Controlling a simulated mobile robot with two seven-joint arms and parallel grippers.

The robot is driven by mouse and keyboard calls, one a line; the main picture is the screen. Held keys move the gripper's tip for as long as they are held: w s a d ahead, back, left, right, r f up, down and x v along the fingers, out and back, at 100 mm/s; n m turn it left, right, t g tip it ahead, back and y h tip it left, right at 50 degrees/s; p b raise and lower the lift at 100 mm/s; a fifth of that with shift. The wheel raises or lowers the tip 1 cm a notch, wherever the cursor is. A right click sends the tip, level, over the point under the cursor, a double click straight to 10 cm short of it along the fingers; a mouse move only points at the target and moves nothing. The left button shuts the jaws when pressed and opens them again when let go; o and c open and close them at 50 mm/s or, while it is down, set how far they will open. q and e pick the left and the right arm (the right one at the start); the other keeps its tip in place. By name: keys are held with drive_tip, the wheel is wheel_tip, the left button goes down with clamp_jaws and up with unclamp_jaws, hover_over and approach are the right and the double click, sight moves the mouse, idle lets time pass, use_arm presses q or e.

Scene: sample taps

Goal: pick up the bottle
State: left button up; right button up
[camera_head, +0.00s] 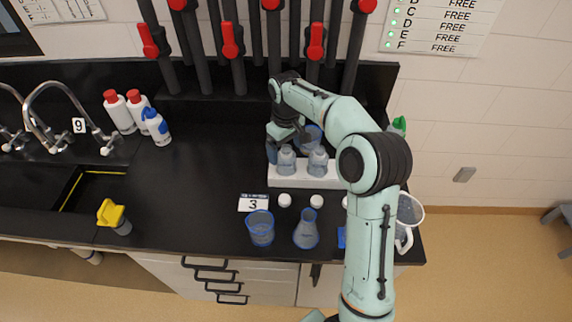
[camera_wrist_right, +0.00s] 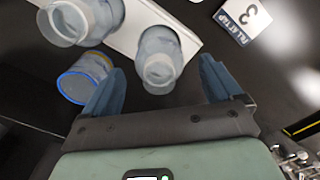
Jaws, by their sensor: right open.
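Two clear, open-topped bottles stand in a white rack (camera_head: 305,181), a left one (camera_head: 286,161) and a right one (camera_head: 318,162). The task does not say which bottle is meant. My right gripper (camera_head: 285,143) is behind the left bottle, partly hidden by its own arm. In the right wrist view my gripper (camera_wrist_right: 160,72) has its blue fingers spread wide. The left bottle (camera_wrist_right: 158,52) lies between the finger directions, with no visible contact. The right bottle (camera_wrist_right: 82,20) is at upper left. My left gripper is not in view.
A blue-rimmed beaker (camera_wrist_right: 86,78) is close to one right finger. White caps (camera_head: 285,200), a number 3 sign (camera_head: 253,203), a beaker (camera_head: 260,229) and a flask (camera_head: 306,230) are in front. White bottles with red caps (camera_head: 120,112) stand left. The counter's left middle is clear.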

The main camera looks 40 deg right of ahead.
wheel_tip(320, 180, down, 2)
drive_tip(key=shift+f, duration=0.1)
drive_tip(key=shift+s, duration=0.1)
drive_tip(key=c, duration=1.4)
